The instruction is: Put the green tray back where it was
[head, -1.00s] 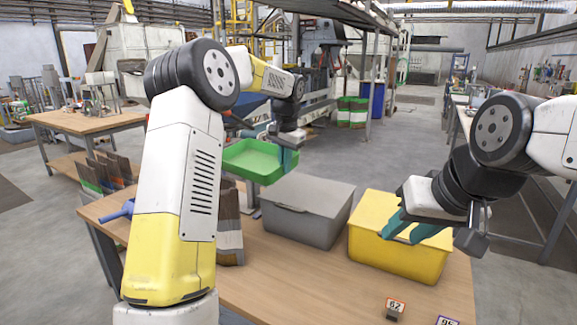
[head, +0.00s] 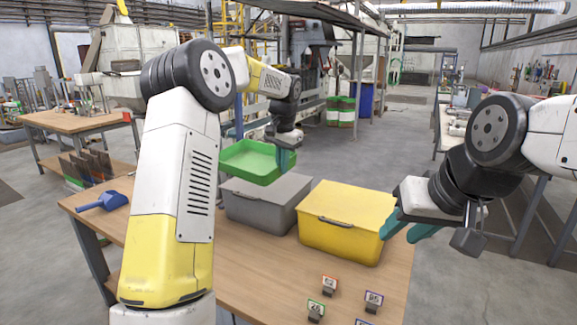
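The green tray (head: 246,163) is a shallow, empty-looking tray, held in the air beyond the grey bin and left of centre in the head view. My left gripper (head: 284,158) is at the tray's right end, its teal fingers shut on the rim. The tray hangs roughly level, apart from the table. My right gripper (head: 406,228) is open and empty, its teal fingers spread, at the right side of the yellow bin. I cannot tell whether a finger touches that bin. My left arm hides part of the table.
A lidded grey bin (head: 262,212) and a lidded yellow bin (head: 346,239) stand side by side on the wooden table (head: 262,262). Small number cards (head: 329,286) stand near its front right. A blue scoop (head: 102,201) lies at the left. Open floor lies beyond the table.

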